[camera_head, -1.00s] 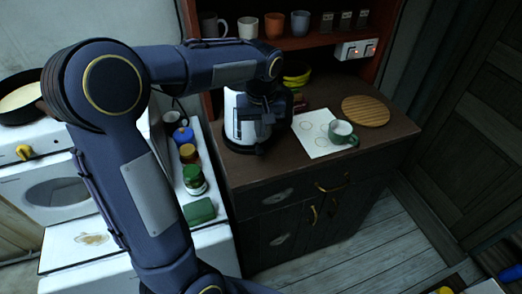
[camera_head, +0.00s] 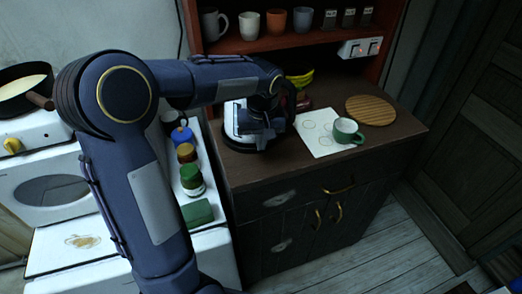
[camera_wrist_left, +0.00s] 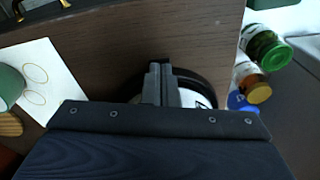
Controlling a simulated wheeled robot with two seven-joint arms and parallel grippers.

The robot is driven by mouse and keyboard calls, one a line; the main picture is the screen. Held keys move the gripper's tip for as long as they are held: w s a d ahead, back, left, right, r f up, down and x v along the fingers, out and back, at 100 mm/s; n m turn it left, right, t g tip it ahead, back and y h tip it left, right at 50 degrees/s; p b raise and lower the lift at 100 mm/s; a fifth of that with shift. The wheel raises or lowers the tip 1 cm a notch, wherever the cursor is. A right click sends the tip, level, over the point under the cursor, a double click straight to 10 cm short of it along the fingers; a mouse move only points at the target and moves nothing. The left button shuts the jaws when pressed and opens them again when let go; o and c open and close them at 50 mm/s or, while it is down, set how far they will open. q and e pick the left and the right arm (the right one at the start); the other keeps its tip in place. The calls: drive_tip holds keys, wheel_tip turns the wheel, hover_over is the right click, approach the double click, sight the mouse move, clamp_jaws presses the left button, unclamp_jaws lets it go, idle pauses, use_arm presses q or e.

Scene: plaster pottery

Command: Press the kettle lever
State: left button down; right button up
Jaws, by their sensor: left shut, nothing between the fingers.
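The white and black kettle (camera_head: 231,118) stands on the dark wooden cabinet top, near its left end. My left arm reaches over it from the left, and my left gripper (camera_head: 262,132) points down at the kettle's near side. In the left wrist view the gripper (camera_wrist_left: 160,82) has its fingers together with nothing between them. They overlap the kettle's dark round base rim (camera_wrist_left: 203,84). I cannot tell whether they touch the kettle. The lever cannot be made out; my gripper and wrist cover much of the kettle. My right gripper is not in view.
Right of the kettle lie a white sheet (camera_head: 313,143), a green mug (camera_head: 346,133) and a round wooden board (camera_head: 371,110). Bananas (camera_head: 300,80) are behind. Several jars, including a green one (camera_head: 191,180), stand on the white stove side at left. A shelf with cups (camera_head: 249,26) is above.

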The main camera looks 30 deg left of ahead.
use_arm(q)
wheel_tip(320, 180, down, 2)
drive_tip(key=shift+b, duration=0.8)
drive_tip(key=shift+r, duration=0.2)
drive_tip(key=shift+s+d+r, duration=0.3)
drive_tip(key=shift+s+d, duration=0.2)
drive_tip(key=shift+s, duration=0.15)
drive_tip(key=shift+s+d+r, duration=0.25)
drive_tip(key=shift+s+d, duration=0.2)
drive_tip(key=shift+s, duration=0.2)
drive_tip(key=shift+w, duration=0.1)
wheel_tip(320, 180, up, 8)
drive_tip(key=shift+s+d+f, duration=0.15)
drive_tip(key=shift+s+d, duration=0.05)
drive_tip(key=shift+s, duration=0.15)
